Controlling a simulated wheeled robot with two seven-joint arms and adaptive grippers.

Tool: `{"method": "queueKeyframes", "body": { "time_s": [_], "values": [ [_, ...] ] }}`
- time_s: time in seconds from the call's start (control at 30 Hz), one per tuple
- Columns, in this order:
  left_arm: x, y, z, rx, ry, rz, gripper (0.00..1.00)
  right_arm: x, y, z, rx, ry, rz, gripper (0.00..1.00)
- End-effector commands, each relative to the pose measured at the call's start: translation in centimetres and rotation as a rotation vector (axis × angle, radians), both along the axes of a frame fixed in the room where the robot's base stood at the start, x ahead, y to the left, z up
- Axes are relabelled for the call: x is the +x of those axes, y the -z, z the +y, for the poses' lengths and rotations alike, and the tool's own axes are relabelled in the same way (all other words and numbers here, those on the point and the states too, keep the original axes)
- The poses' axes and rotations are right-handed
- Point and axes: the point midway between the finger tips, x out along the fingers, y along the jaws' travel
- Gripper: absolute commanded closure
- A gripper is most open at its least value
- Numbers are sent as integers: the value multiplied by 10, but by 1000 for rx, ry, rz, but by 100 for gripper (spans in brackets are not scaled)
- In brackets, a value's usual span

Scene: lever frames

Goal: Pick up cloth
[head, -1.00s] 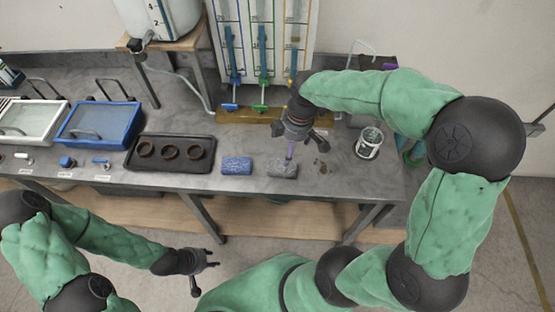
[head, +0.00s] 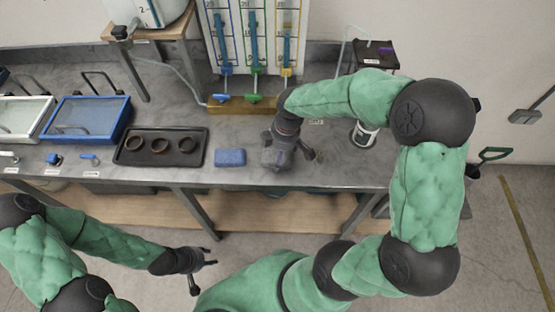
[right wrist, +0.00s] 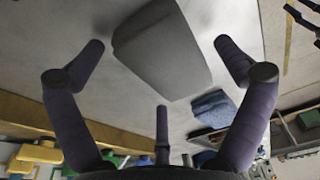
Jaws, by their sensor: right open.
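A grey folded cloth (right wrist: 162,50) lies on the table and shows between the fingers of my right gripper (right wrist: 158,66) in the right wrist view. In the head view the grey cloth (head: 271,159) is mostly hidden by my right gripper (head: 288,160), which is just over it. The right gripper's fingers are spread, with gaps between them and the cloth. A blue folded piece (head: 230,157) lies left of it; it also shows in the wrist view (right wrist: 213,108). My left gripper (head: 208,263) is open and empty, low in front of the table.
A dark tray (head: 125,160) with three brown rings stands left of the blue piece. A blue-framed box (head: 87,119) is further left. A can (head: 364,136) stands right of my right gripper. A board with coloured tubes (head: 254,40) stands behind.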

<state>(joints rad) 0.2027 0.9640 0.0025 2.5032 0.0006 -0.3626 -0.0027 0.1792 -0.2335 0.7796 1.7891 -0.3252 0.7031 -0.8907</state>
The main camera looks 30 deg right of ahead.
Motion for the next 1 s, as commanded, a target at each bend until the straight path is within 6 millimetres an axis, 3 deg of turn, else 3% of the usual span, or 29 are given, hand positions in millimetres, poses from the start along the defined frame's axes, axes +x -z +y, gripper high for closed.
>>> {"method": "queueKeyframes", "body": {
  "time_s": [0.13, 0.3, 0.33, 0.77, 1.0],
  "values": [
    [0, -1, 0, 0, 0, 0, 60, 0, -1, 0, -1, 1, -1, 0],
    [0, -1, 0, 0, 0, 0, 60, 0, -1, 0, -1, 0, -1, 48],
    [0, -1, 0, 0, 0, 0, 60, 0, -1, 0, -1, 0, -1, 53],
    [0, -3, 0, 0, 0, 0, 60, 0, -4, 0, 0, 0, 0, 53],
    [0, -15, 0, 0, 0, 0, 60, 1, -31, 0, -1, 0, -3, 53]
  ]
}}
